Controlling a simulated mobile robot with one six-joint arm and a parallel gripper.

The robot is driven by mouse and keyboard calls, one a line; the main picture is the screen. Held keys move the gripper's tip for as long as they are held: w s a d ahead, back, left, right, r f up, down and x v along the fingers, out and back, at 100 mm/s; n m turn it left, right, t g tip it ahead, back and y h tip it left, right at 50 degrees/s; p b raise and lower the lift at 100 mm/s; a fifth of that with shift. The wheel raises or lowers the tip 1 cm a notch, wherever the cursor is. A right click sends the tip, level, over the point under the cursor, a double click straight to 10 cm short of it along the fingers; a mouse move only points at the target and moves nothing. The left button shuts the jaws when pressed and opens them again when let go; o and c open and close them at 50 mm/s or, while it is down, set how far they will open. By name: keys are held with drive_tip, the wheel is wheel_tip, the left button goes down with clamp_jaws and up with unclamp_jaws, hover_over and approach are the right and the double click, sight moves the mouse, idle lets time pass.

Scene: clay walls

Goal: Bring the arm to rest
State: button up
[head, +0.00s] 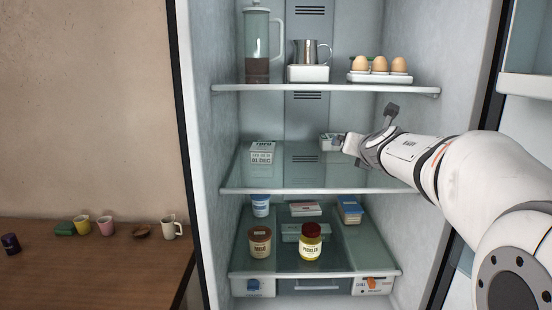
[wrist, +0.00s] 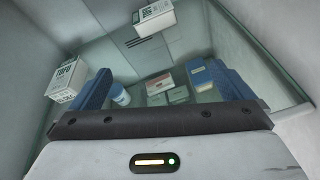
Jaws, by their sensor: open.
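My gripper (head: 370,130) is inside the open fridge, above the middle glass shelf (head: 290,178), with my arm reaching in from the right. In the wrist view its two blue fingers stand wide apart (wrist: 165,88), with nothing held between them. A small white box (head: 333,141) stands on the middle shelf just left of the gripper; it also shows in the wrist view (wrist: 153,17), beyond the fingers. A white tofu box (head: 262,152) is farther left on the same shelf; it also shows in the wrist view (wrist: 66,80), close to the left finger.
The upper shelf holds a glass press (head: 257,45), a metal jug (head: 306,53) and an egg tray (head: 380,77). Fridge walls and the open door (head: 525,85) flank my arm.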

drive_tip(key=m, duration=0.1)
drive_tip(key=s+m, duration=0.1)
drive_tip(key=shift+s+d+r+m+t+h, duration=0.15)
drive_tip(key=shift+r+m+t+h, duration=0.15)
drive_tip(key=shift+m+h, duration=0.1)
drive_tip(key=s+d+f+m+g+h+p, duration=0.1)
drive_tip(key=s+d+f+m+g+h, duration=0.15)
drive_tip(key=s+f+m, duration=0.55)
drive_tip(key=s+d+f+m+g+h+p, duration=0.1)
drive_tip(key=s+d+f+m+g+h, duration=0.15)
drive_tip(key=s+m, duration=0.65)
drive_tip(key=s+a+f+m+g+y, duration=0.3)
drive_tip(key=s+a+f+m, duration=0.2)
drive_tip(key=s, duration=0.3)
drive_tip(key=s+a+f+m+g+y, duration=0.3)
drive_tip(key=s+a+f+m+g, duration=0.1)
drive_tip(key=s+a+f+m, duration=0.2)
drive_tip(key=shift+s+f+m, duration=0.45)
drive_tip(key=shift+s+m, duration=0.35)
drive_tip(key=shift+s, duration=0.3)
